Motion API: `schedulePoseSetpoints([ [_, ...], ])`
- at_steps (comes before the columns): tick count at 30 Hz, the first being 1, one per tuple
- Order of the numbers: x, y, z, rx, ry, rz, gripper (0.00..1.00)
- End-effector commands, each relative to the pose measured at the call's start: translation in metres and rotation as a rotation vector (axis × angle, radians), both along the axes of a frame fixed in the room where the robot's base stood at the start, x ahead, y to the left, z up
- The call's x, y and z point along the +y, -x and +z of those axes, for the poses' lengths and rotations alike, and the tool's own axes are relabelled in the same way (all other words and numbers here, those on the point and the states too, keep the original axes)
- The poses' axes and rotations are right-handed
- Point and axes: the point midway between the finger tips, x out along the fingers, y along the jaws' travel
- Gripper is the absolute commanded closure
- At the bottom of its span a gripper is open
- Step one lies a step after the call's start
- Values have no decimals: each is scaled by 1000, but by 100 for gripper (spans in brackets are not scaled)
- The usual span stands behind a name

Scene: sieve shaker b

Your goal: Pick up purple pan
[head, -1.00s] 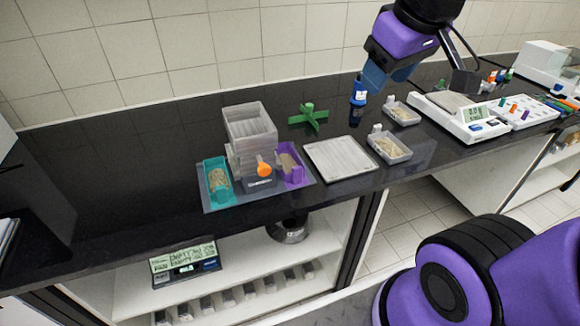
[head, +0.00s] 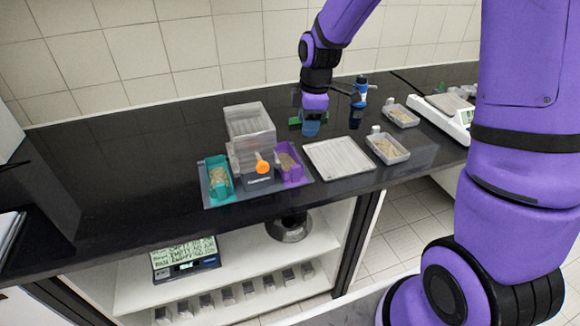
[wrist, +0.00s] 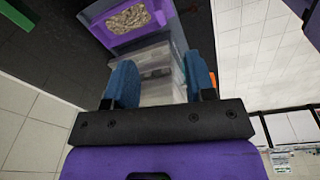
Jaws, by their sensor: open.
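The purple pan (head: 290,166) holds tan grainy material and sits on the right side of the sieve shaker, on its grey base mat (head: 232,200). In the wrist view the purple pan (wrist: 128,20) shows at the top, beyond the fingers. My gripper (wrist: 155,85) has its two blue fingers apart with nothing between them. In the head view my gripper (head: 310,127) is above the counter, behind and a little right of the pan, apart from it. The fingertips are small in that view.
The shaker's grey stack (head: 250,124) and orange knob (head: 262,166) stand left of the pan, with a teal pan (head: 217,177) beyond. A white tray (head: 340,157) and grey pans (head: 388,148) lie to the right. A blue-capped bottle (head: 357,102) and a green cross-shaped piece (head: 294,121) stand behind.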

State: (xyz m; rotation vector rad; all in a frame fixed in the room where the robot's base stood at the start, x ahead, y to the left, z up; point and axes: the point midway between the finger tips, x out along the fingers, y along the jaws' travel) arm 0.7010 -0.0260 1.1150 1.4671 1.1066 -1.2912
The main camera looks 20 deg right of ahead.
Motion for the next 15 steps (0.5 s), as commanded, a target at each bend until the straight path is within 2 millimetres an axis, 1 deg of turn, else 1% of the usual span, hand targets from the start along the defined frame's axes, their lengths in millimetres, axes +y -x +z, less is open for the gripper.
schedulePoseSetpoints([
  [1, 2, -7, -17, 17, -8, 45, 50],
  [3, 5, -14, -35, 29, -17, 106, 50],
  [6, 8, -22, -54, 39, -27, 173, 50],
  [10, 10, -26, -68, 46, -37, 221, 50],
  [15, 13, -27, -85, 49, -40, 238, 50],
])
